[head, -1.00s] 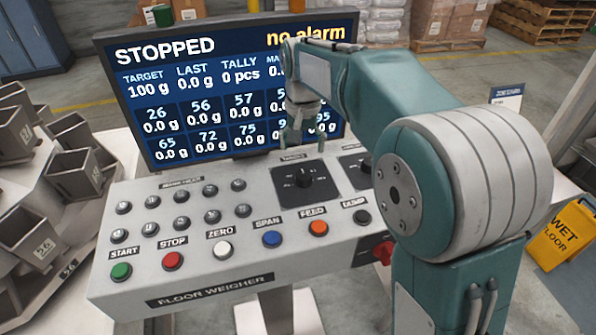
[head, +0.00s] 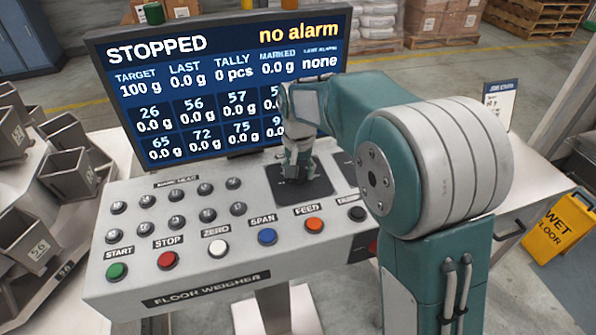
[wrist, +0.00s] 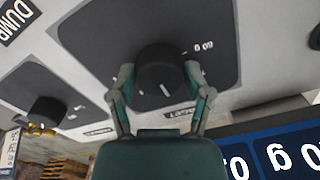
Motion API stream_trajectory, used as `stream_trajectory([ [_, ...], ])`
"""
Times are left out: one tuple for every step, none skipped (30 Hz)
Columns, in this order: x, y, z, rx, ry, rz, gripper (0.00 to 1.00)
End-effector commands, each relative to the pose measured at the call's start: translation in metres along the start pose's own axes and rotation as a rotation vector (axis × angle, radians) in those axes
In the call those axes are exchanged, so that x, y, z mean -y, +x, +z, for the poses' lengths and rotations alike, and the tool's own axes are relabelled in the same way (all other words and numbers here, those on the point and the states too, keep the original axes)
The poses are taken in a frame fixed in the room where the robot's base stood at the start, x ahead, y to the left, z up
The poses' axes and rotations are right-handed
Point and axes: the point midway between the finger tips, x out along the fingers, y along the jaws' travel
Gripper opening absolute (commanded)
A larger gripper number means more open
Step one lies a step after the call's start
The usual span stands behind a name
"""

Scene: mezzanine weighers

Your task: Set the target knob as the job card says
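The target knob (wrist: 160,78) is black with a white mark, on a dark dial plate (wrist: 95,35). My gripper (wrist: 160,76) is over it, one finger on each side, open around it; firm contact does not show. In the head view my gripper (head: 294,172) comes down on the dial plate (head: 318,188) and hides most of the knob. The screen (head: 215,85) reads STOPPED, target 100 g, no alarm. The job card is probably the small white card (head: 497,104) at right; its text is too small to read.
A second black knob (wrist: 46,112) sits beside the target dial in the wrist view. The console front has green (head: 117,270), red (head: 167,260), white (head: 216,247), blue (head: 267,236) and orange (head: 314,225) buttons. A yellow wet-floor sign (head: 556,225) stands at right.

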Motion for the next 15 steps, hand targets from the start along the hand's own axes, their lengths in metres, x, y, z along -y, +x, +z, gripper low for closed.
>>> stream_trajectory([
  [0.0008, 0.0005, 0.0002, 0.001, 0.001, -0.003, 0.13],
  [0.0009, 0.0006, 0.0002, 0.001, 0.000, -0.003, 0.11],
  [0.0011, 0.0007, 0.0002, 0.001, 0.000, -0.003, 0.11],
  [0.0013, 0.0009, 0.0001, 0.001, 0.000, -0.002, 0.11],
  [0.0014, 0.0011, 0.0001, 0.001, 0.000, -0.002, 0.11],
  [0.0015, 0.0012, 0.0001, 0.002, 0.000, -0.002, 0.11],
  [0.0015, 0.0013, 0.0002, 0.002, 0.000, -0.002, 0.11],
  [0.0015, 0.0014, 0.0002, 0.002, -0.002, -0.002, 0.11],
  [0.0015, 0.0015, 0.0002, 0.002, -0.005, -0.002, 0.11],
  [0.0015, 0.0016, 0.0003, 0.002, -0.008, -0.002, 0.11],
  [0.0015, 0.0017, 0.0003, 0.003, -0.012, -0.002, 0.11],
  [0.0016, 0.0018, 0.0004, 0.003, -0.020, -0.002, 0.11],
  [0.0015, 0.0019, 0.0004, 0.003, -0.028, -0.002, 0.11],
  [0.0016, 0.0020, 0.0004, 0.003, -0.038, -0.002, 0.11],
  [0.0016, 0.0021, 0.0005, 0.003, -0.053, -0.002, 0.11],
])
